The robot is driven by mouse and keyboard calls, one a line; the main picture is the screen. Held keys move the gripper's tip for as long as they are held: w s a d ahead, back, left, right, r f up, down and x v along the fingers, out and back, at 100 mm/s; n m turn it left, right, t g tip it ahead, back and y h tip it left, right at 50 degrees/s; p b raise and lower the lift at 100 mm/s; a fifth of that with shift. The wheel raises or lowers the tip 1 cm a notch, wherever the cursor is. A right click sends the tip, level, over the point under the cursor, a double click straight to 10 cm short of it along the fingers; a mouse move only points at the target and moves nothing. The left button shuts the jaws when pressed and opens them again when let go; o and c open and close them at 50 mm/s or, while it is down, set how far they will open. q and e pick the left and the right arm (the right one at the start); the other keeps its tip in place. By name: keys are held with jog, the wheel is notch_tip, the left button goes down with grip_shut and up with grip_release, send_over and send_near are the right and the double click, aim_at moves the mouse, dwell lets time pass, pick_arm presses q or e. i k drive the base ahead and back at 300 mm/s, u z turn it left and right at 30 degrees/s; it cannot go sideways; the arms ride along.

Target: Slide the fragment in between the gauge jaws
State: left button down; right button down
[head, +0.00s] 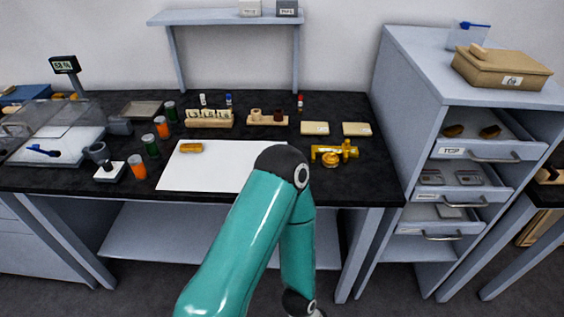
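A small gold-brown piece (191,147), which looks like the fragment, lies on the upper left part of the white sheet (200,173) on the black bench top. A brass device (335,152), which looks like the gauge, stands on the bench just right of the sheet. Its jaws are too small to make out. The piece and the device are well apart. A teal arm of mine rises in front of the bench and covers the sheet's right part. Neither gripper shows in this view.
Two pale blocks (315,128) (357,129) lie behind the brass device. Wooden racks (209,119) (267,120) stand behind the sheet. Orange and green jars (137,167) (151,146) crowd its left side. A drawer cabinet (421,100) stands at the right. The sheet's middle is clear.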

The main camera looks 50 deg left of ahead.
aim_at(330, 160)
jog(key=k, duration=0.85)
jog(key=u, duration=0.45)
jog(key=i, duration=0.95)
jog(key=u, duration=0.05)
